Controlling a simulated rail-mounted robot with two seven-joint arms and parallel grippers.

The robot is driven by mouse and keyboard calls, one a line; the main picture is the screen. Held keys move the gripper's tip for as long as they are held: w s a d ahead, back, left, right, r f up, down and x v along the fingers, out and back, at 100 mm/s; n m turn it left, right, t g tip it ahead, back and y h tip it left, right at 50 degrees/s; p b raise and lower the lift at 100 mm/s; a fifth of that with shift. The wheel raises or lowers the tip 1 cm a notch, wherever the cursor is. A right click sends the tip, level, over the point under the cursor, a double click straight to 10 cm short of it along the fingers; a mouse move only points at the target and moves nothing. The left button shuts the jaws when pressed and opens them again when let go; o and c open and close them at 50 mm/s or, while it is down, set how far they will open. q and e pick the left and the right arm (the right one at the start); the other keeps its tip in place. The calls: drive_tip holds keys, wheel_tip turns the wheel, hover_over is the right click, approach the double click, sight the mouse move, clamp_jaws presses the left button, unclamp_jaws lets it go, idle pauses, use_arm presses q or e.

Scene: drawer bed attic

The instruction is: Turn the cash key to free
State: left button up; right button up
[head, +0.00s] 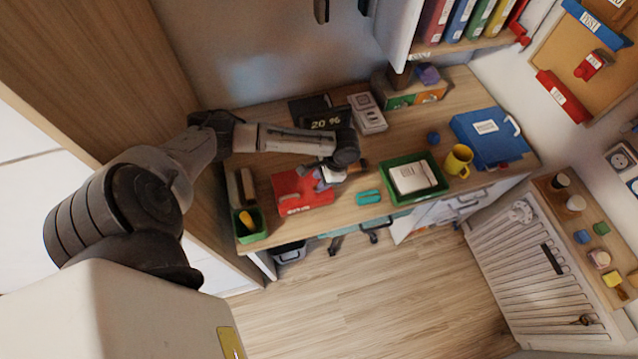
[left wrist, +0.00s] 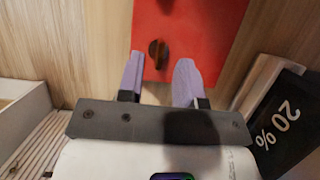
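The red cash box (head: 292,197) lies on the desk, left of its middle. In the left wrist view its red face (left wrist: 205,25) carries a small dark upright key or knob (left wrist: 155,48). My left gripper (head: 322,180) is over the right part of the box. In the left wrist view its two purple fingers (left wrist: 159,66) are apart, with the key showing between and slightly beyond their tips. I see no contact with the key. Which way the key is set cannot be read. In the head view the key is hidden by the gripper. My right gripper is not in view.
The desk (head: 343,215) also holds a green tray (head: 405,201), a yellow mug (head: 458,160), a teal item (head: 368,197), a green bin (head: 250,237) and a blue binder (head: 487,140). A black "20 %" sign (left wrist: 285,120) stands close to the left gripper.

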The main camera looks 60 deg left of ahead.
use_arm(q)
drive_tip(key=shift+x, duration=1.2)
drive_tip(key=shift+c, duration=0.3)
clamp_jaws()
